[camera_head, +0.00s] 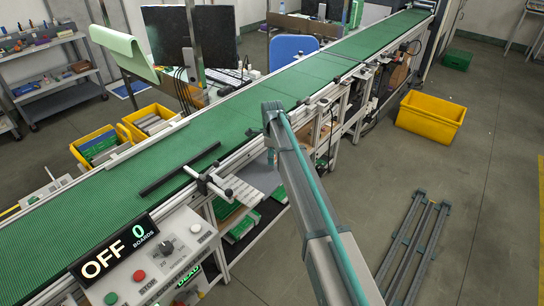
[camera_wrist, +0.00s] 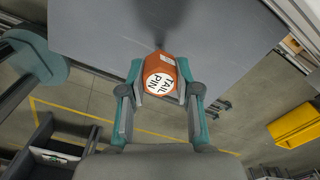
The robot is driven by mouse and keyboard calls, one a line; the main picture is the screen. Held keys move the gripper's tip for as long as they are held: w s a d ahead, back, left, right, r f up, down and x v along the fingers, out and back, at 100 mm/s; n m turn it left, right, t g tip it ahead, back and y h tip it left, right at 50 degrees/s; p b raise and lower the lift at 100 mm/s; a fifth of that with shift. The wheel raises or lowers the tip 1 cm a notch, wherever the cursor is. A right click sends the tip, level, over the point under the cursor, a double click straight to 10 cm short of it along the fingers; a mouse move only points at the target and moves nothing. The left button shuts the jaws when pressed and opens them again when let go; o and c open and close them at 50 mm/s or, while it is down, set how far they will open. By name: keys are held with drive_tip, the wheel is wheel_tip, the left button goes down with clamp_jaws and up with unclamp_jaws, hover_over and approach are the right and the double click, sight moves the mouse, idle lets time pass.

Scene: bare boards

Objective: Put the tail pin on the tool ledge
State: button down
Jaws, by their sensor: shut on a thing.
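The tail pin (camera_wrist: 160,74) is an orange piece with a white round face reading "TAIL PIN". In the wrist view it sits between the fingertips of my gripper (camera_wrist: 160,88), which is shut on it. A flat grey surface (camera_wrist: 100,28) lies beyond the pin, with a dark shadow on it; I cannot tell whether this is the tool ledge or whether the pin touches it. In the head view my arm crosses the middle, and neither the gripper fingers nor the pin can be made out.
A long green conveyor (camera_head: 240,112) runs diagonally across the head view. A control panel (camera_head: 150,262) reading "OFF" is at the lower left. A yellow bin (camera_head: 430,116) stands on the floor to the right. A shelf cart (camera_head: 50,70) is at the far left. Open floor lies to the right.

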drive_tip(key=shift+f, duration=0.15)
drive_tip(key=c, duration=0.8)
unclamp_jaws()
wheel_tip(320, 180, up, 12)
drive_tip(key=b, duration=0.2)
drive_tip(key=shift+b, duration=0.35)
